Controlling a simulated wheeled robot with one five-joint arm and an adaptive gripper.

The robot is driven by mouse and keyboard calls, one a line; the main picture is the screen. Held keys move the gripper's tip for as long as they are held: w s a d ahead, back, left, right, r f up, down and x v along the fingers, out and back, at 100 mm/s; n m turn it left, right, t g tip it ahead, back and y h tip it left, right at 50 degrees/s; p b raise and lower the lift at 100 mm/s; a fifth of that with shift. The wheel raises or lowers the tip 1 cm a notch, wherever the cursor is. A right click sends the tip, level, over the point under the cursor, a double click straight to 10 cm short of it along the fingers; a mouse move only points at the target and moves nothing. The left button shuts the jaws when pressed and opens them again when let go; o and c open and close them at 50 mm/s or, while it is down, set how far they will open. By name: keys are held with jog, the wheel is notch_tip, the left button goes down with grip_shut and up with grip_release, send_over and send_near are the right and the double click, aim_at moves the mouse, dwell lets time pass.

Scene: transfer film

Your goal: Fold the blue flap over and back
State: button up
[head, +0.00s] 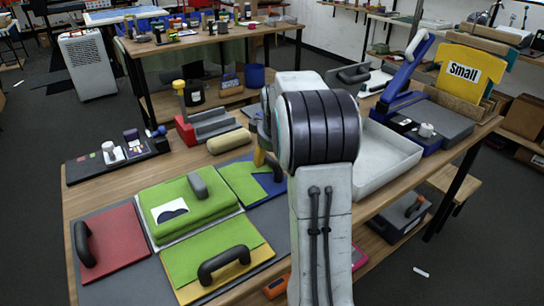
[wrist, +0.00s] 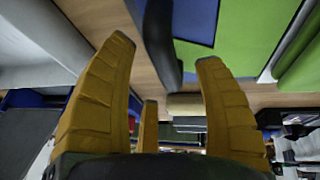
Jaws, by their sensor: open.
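The blue flap (head: 265,188) lies on the table just left of my arm, beside a green area (head: 236,182) of the same panel. Its black handle (head: 274,168) stands at the right side, partly hidden by my arm. My gripper (head: 260,156) shows only as a yellow finger at the handle's far left. In the wrist view my gripper (wrist: 164,50) is open, and the black handle (wrist: 161,42) shows between its spread yellow fingers. The blue flap (wrist: 196,20) and green area (wrist: 238,62) lie beside it. I cannot tell whether the fingers touch the handle.
A green pad (head: 190,222) with a grey handle, a red panel (head: 112,243) and a green-yellow panel (head: 180,262) lie to the left. A beige roll (head: 229,140) and a grey-red holder (head: 207,124) stand behind. A white tray (head: 385,165) is right of my arm.

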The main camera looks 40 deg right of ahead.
jog(key=shift+x, duration=1.1)
jog(key=shift+r, duration=0.1)
grip_shut()
